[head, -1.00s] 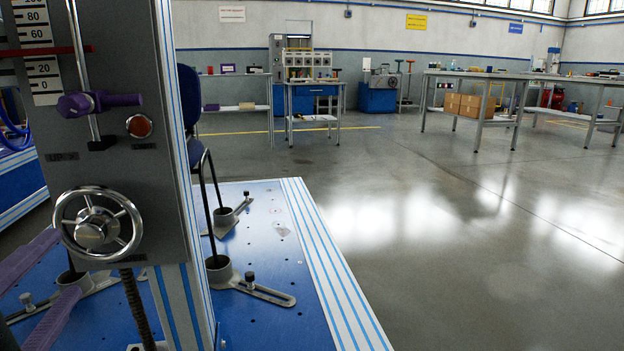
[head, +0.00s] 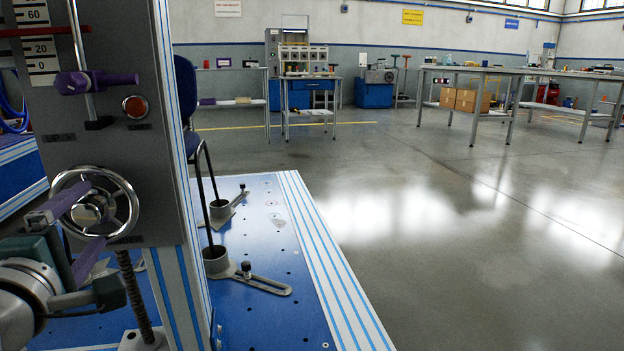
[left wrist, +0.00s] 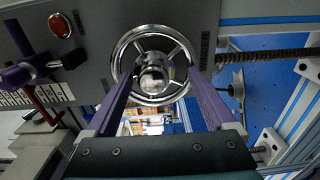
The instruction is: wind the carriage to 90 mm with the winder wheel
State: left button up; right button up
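The chrome winder wheel (head: 97,210) is on the grey panel (head: 160,190) at the left of the head view. My left gripper (head: 92,218) has two purple fingers, which reach to the wheel's face, one above the other. In the left wrist view the wheel (left wrist: 152,72) lies ahead between the spread fingers (left wrist: 160,80). The fingers are open on either side of the hub; contact cannot be told. A red bar (head: 25,31) crosses the scale (head: 40,62) between 60 and 20. My right gripper is out of view.
A purple-handled clamp (head: 98,80) sits on a rod above the wheel, beside a red button (head: 135,106). A threaded screw (head: 132,290) runs below the panel. The blue bed (head: 255,225) carries slotted feet (head: 262,284). Open floor (head: 430,230) lies to the right.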

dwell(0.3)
pick_arm(q)
jog(key=shift+s+r, duration=0.1)
jog(key=shift+r, duration=0.05)
jog(key=shift+s+d+r+p, duration=0.15)
jog(key=shift+s+r+p, duration=0.2)
jog(key=shift+p, duration=0.25)
jog(key=shift+v, duration=1.15)
jog(key=shift+s+f, duration=0.2)
jog(key=shift+s, duration=0.2)
jog(key=shift+w, duration=0.2)
jog(key=shift+s+n, duration=0.1)
jog(key=shift+n, duration=1.6)
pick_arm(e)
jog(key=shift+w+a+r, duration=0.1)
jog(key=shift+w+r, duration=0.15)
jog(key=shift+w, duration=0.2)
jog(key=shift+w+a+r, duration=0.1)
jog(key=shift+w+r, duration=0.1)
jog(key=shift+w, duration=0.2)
